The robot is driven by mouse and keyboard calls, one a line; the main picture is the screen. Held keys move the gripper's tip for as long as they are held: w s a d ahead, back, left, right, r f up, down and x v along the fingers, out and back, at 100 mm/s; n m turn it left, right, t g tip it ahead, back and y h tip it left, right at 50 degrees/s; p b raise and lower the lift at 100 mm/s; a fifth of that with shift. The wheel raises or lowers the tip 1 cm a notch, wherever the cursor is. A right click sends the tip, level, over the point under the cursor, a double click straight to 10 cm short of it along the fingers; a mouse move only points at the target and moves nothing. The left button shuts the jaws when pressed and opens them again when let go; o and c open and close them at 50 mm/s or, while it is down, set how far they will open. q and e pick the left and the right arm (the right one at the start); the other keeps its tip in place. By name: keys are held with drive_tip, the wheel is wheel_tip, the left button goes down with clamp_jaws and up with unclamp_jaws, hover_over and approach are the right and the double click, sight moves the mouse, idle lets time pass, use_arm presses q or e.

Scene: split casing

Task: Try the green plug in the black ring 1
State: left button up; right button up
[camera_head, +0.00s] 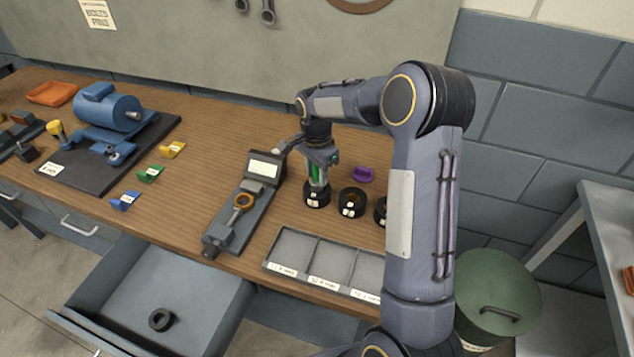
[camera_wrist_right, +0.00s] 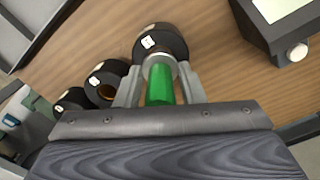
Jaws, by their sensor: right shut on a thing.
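My right gripper (camera_head: 319,177) is shut on the green plug (camera_head: 317,172), which has a green body and a grey metal end. In the right wrist view the green plug (camera_wrist_right: 160,92) sits between the two fingers, its grey end pointing at a black ring (camera_wrist_right: 163,42). In the head view this black ring (camera_head: 317,197) is the leftmost of three in a row. The plug stands about upright over it, its grey end meeting the ring's top; how deep it sits is hidden. I cannot read the ring's number. My left gripper is out of view.
Two more black rings, one in the middle (camera_head: 351,205) and one partly behind my arm (camera_head: 380,211), stand to the right. A purple piece (camera_head: 363,174) lies behind them. A gauge with a screen (camera_head: 264,168) stands left. A grey compartment tray (camera_head: 283,268) lies in front.

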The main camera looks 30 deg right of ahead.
drive_tip(key=shift+r+p, duration=0.55)
drive_tip(key=shift+r, duration=0.45)
drive_tip(key=shift+r+p, duration=1.45)
drive_tip(key=shift+r, duration=0.55)
